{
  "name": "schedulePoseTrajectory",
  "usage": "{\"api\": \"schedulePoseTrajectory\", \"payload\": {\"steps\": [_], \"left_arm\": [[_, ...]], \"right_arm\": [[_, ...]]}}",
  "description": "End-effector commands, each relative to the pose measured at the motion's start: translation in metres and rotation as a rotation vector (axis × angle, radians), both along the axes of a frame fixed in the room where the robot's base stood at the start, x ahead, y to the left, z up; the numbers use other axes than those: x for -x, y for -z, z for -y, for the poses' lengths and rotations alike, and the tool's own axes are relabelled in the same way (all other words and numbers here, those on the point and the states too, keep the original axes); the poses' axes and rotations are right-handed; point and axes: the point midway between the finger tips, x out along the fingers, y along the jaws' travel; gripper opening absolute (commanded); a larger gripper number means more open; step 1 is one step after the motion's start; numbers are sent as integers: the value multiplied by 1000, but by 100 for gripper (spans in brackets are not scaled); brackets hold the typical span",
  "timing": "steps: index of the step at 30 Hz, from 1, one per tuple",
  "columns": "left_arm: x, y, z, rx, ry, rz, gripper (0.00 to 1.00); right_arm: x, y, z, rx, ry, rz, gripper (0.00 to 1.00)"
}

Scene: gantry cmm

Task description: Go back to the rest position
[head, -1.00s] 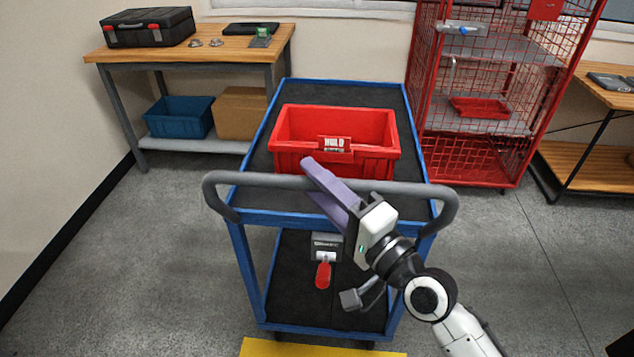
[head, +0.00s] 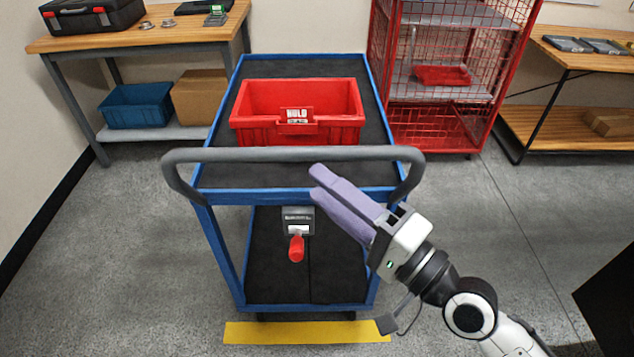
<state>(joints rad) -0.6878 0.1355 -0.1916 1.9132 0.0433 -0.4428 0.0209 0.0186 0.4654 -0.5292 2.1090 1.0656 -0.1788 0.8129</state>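My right gripper (head: 317,182) has pale purple fingers and comes in from the lower right. It hangs in front of the near right part of the blue cart (head: 265,197), with its fingertips pointing up and left, just below the grey handle (head: 285,154) in the picture. Its fingers lie close together with nothing seen between them, so it looks shut and empty. My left gripper is not in view.
A red bin (head: 260,134) with a label stands on the cart's top deck. A red-handled device (head: 297,248) shows at the lower deck. A yellow floor strip (head: 305,332) lies in front. A workbench (head: 140,42) and a red cage (head: 440,130) stand behind.

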Motion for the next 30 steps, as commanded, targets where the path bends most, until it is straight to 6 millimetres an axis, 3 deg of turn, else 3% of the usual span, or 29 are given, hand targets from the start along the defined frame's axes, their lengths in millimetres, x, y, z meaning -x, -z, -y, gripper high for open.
{"api": "schedulePoseTrajectory", "payload": {"steps": [12,16,20,23,27,30], "left_arm": [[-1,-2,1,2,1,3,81],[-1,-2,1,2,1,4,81],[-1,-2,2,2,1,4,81],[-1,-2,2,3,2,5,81],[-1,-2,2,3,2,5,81],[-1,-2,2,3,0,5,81]], "right_arm": [[0,0,0,0,1,1,38],[0,21,4,69,34,11,38],[7,87,21,307,124,43,38],[24,156,44,579,177,54,38],[67,247,82,957,170,42,38],[103,296,107,1179,120,23,38]]}}
